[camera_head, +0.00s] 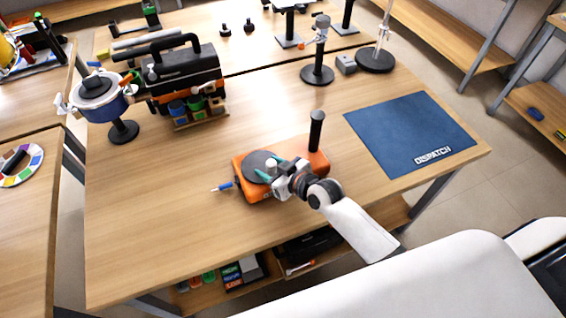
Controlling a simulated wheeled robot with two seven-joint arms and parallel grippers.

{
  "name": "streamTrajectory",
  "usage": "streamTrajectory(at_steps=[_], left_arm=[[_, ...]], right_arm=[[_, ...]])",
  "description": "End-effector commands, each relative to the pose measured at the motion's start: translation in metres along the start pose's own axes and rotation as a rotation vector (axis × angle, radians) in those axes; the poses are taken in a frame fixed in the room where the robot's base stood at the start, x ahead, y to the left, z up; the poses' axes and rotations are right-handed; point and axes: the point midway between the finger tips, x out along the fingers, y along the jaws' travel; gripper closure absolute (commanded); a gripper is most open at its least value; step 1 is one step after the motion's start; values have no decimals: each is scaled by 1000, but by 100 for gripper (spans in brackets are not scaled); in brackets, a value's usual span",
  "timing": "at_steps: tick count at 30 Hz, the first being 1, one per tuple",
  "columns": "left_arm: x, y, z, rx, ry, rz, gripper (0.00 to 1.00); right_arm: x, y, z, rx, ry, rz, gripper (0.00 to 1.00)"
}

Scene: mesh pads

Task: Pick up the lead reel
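What looks like the lead reel is an orange body (308,157) with a dark round disc (252,164) on top, standing on the wooden table. A black upright post (316,128) rises at its far right end. A short blue-tipped lead (222,187) lies at its left side. My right gripper (267,168) reaches in from the lower right, over the disc. Its teal fingertips are on either side of a small pale knob on the disc. Whether they touch or grip the knob is too small to tell. My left gripper is not in view.
A blue mat marked DISPATCH (408,132) lies on the right of the table. A black tool case (185,75) and a blue pot-like item on a stand (100,98) stand at the back left. A stand (317,72) is behind. The table's front left is clear.

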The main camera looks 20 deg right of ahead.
Motion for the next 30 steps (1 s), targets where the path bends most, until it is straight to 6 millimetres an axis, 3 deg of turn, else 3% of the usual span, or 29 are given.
streamTrajectory(at_steps=[1,9,30], left_arm=[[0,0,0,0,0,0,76],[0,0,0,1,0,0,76],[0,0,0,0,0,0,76]], right_arm=[[0,0,0,0,0,0,58],[0,0,0,0,1,0,100],[0,0,0,-1,2,0,100]])
